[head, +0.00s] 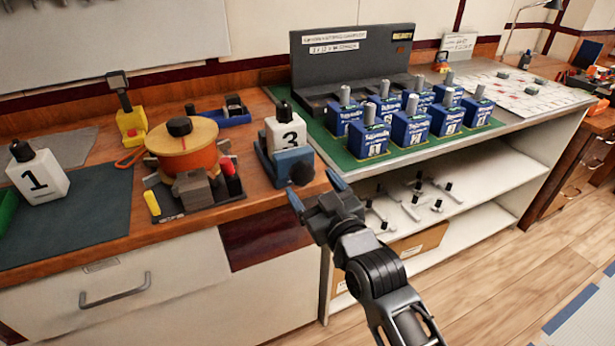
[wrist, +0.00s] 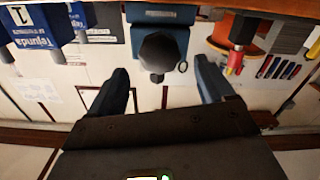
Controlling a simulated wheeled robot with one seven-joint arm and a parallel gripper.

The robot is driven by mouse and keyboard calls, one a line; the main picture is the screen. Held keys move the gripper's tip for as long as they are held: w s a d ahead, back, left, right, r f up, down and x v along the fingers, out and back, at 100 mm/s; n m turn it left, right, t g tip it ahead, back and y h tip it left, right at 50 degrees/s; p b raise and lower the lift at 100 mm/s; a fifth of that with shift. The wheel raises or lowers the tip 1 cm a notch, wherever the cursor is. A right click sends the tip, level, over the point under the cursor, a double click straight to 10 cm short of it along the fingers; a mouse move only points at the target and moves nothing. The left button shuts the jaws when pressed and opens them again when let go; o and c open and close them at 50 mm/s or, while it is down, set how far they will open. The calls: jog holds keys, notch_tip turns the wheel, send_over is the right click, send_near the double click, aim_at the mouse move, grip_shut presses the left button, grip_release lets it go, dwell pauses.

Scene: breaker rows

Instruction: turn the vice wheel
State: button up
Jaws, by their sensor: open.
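The small blue vice (head: 286,160) stands at the front edge of the wooden bench in the head view. Its dark round wheel (head: 302,173) faces the front. A white block marked 3 (head: 286,135) stands upright at the vice, its lower part hidden. My gripper (head: 317,190) is open and empty, in front of the wheel and a little to its right in the head view. In the wrist view the dark wheel (wrist: 160,52) shows between the two blue fingers (wrist: 160,80) and beyond their tips, apart from them. The blue vice body (wrist: 160,18) is behind it.
An orange drum (head: 185,150) on a dark tray is left of the vice. A white block marked 1 (head: 38,172) is further left. Several blue boxes (head: 410,128) stand on the green-topped shelf unit at right. The floor (head: 470,290) in front is clear.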

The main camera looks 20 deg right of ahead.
aim_at(305, 176)
jog(key=shift+w, duration=2.1)
jog(key=c, duration=1)
jog(key=shift+c, duration=0.2)
jog(key=shift+m, duration=0.3)
jog(key=m, duration=0.3)
jog(key=shift+m+p, duration=0.3)
jog(key=shift+d+m, duration=0.1)
jog(key=shift+m, duration=1.7)
